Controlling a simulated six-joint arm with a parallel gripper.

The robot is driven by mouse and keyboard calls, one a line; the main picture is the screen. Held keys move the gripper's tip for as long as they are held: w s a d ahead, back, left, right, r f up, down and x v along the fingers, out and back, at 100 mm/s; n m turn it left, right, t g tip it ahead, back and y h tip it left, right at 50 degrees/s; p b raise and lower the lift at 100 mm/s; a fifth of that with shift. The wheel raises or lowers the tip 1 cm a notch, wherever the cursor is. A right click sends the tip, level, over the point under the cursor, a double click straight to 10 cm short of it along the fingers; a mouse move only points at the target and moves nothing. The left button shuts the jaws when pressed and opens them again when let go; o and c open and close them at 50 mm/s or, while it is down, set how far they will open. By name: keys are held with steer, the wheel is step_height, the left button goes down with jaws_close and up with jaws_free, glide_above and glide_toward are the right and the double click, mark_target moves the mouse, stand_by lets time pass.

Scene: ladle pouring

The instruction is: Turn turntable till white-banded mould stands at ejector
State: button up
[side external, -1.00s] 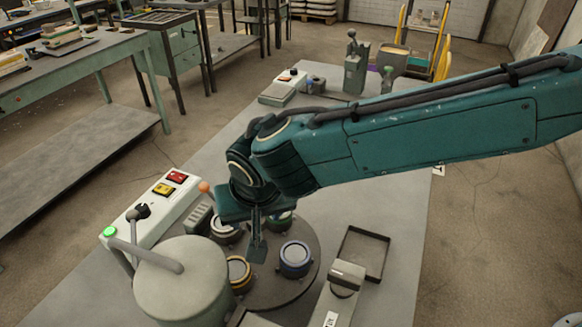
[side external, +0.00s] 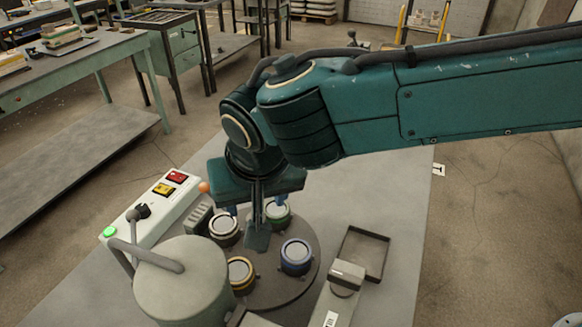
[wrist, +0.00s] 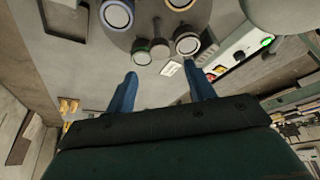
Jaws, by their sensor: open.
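The dark round turntable (side external: 283,290) carries moulds with coloured bands. The white-banded mould (side external: 224,229) is at its back left in the side view, and in the wrist view (wrist: 187,42) it sits at the near right. The green-banded mould (side external: 277,212) is at the back, the blue-banded mould (side external: 296,256) at the right, the yellow-banded mould (side external: 240,273) at the front left. A grey knob (wrist: 159,48) stands between the green and white moulds. My gripper (wrist: 164,84) is open and empty, its blue fingers apart near the turntable's back rim. I cannot tell for certain which device is the ejector.
A grey device (side external: 346,278) and an empty dark tray (side external: 364,254) stand right of the turntable. A large grey drum (side external: 180,285) with a bent handle stands front left. A control box (side external: 165,200) with a lit green button is behind it. The bench is bare at back right.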

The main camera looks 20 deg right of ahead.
steer(key=v, duration=0.6)
steer(key=shift+r, duration=0.2)
steer(key=w+d+n+g+y, duration=0.4)
steer(key=w+d+n+y, duration=0.1)
steer(key=n, duration=1.4)
steer(key=shift+w+d+g, duration=0.3)
steer(key=shift+w+d, duration=0.1)
steer(key=shift+d, duration=0.3)
steer(key=shift+f, duration=0.15)
steer(key=x, duration=1.3)
steer(key=shift+a+f, duration=0.1)
steer(key=shift+f, duration=0.25)
